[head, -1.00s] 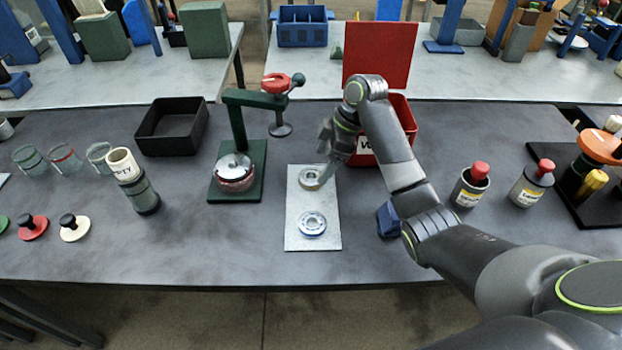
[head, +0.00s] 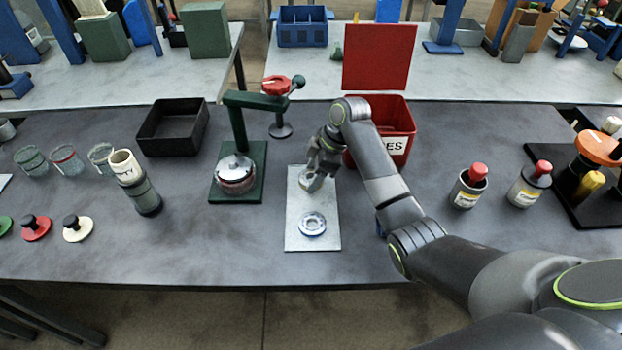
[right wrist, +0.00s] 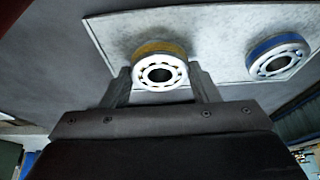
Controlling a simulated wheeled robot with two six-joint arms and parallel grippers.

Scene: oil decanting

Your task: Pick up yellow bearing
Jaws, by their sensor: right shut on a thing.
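The yellow bearing (right wrist: 160,68) has a yellow band on its outer ring and shows between the fingers in the right wrist view. My right gripper (right wrist: 162,85) is shut on it, one finger on each side. In the head view my right gripper (head: 314,182) is over the far half of the pale plate (head: 293,225) and hides most of the bearing. A second bearing with a blue band (head: 312,223) lies on the near half of the plate; it also shows in the right wrist view (right wrist: 277,58). My left gripper is out of view.
A green press (head: 238,150) stands left of the plate. A red bin (head: 398,143) is behind my right arm. A black tray (head: 172,127) and a dark cylinder with a white top (head: 140,190) are further left. Two red-capped bottles (head: 469,187) stand at right.

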